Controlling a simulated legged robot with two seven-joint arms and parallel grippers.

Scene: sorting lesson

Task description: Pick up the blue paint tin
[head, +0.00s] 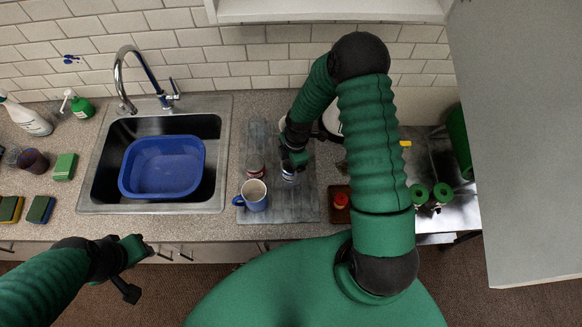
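A small tin with blue and white on its side (288,174) stands on the grey board (310,205) right of the sink; this looks like the blue paint tin. My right gripper (294,160) is right at its top, partly covering it. I cannot tell whether the fingers touch or grip it. A similar tin with red on it (256,171) stands just to the left. My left gripper (130,270) hangs low in front of the counter's edge, away from the tins, and seems to hold nothing; its opening is unclear.
A blue mug (254,196) stands on the board in front of the tins. A red-topped jar (341,200) sits on a brown tray to the right. The sink (215,185) with a blue basin (162,167) is left. A grey panel (530,150) blocks the far right.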

